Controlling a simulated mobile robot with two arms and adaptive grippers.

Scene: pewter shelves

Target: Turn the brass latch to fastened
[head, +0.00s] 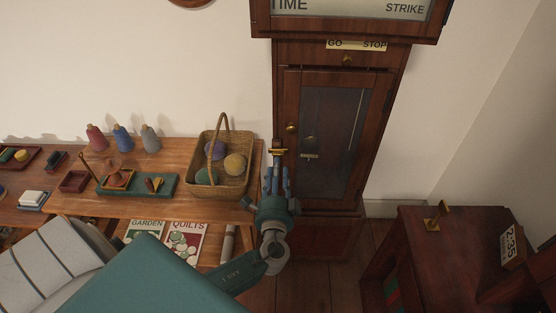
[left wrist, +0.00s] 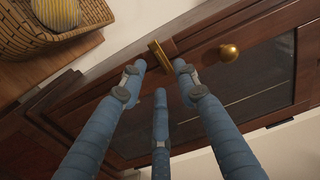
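The brass latch (head: 278,152) is a small bar at the left edge of the tall clock case's door (head: 315,110). In the left wrist view the latch (left wrist: 160,57) lies slantwise between the tips of two blue fingers. My left gripper (head: 277,168) is just below the latch in the head view, pointing at it. Its fingers (left wrist: 160,70) stand apart, a third one lower in the middle. The tips are very close to the latch; I cannot tell whether they touch it. My right gripper is not in view.
A round brass knob (head: 291,127) sits on the door above the latch. A wicker basket (head: 238,185) with yarn balls stands on the wooden table (head: 150,205) at left, close to my gripper. A dark red cabinet (head: 420,225) stands at right, with floor between.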

